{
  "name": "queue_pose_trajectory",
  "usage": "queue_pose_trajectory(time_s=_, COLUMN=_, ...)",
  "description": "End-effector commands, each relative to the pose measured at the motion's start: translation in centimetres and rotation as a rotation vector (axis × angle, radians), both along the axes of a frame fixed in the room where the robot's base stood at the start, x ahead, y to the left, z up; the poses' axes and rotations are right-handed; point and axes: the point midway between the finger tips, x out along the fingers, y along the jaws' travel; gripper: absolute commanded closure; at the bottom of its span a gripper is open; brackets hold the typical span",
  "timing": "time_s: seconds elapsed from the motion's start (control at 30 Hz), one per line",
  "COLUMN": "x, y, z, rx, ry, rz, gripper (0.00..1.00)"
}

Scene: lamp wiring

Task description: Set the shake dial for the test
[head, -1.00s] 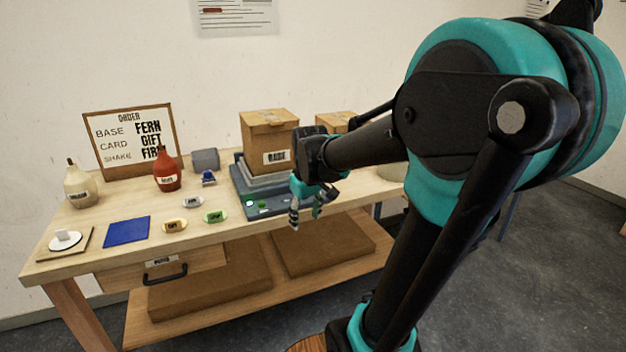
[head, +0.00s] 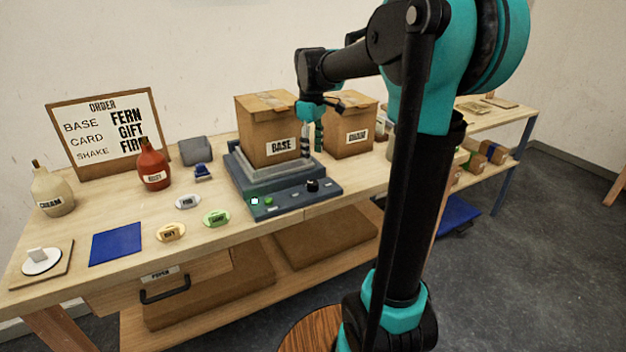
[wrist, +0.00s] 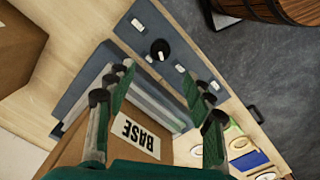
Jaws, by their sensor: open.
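The shake dial is a black knob (head: 312,185) on the sloped front panel of the grey shaker (head: 262,209). It also shows in the wrist view (wrist: 159,50), with a pale mark beside it. A cardboard box labelled BASE (head: 262,150) sits on the shaker. My gripper (head: 312,146) is open and empty, fingers pointing down, by the box's right side, above and behind the dial. In the wrist view the dial lies beyond the fingertips (wrist: 160,82), not between them.
The red bottle (head: 153,168), a cream bottle (head: 51,192) and a blue mat (head: 115,244) are left on the bench. Small labelled tags, one green (head: 216,218), lie left of the shaker. A second box (head: 349,132) stands close right. A green button (head: 268,201) is on the panel.

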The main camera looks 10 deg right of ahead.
Motion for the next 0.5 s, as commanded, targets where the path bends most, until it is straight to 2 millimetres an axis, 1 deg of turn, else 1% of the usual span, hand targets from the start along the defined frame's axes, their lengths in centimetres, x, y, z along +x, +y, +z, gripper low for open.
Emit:
queue_pose_trajectory(time_s=0.03, x=0.0, y=0.0, z=-1.1, rx=0.000, ry=0.000, rz=0.000, gripper=0.47)
queue_pose_trajectory(time_s=0.3, x=0.2, y=-0.1, z=-6.3, rx=0.000, ry=0.000, rz=-0.001, gripper=0.47)
queue_pose_trajectory(time_s=0.5, x=0.2, y=-0.1, z=-9.2, rx=0.000, ry=0.000, rz=-0.001, gripper=0.47)
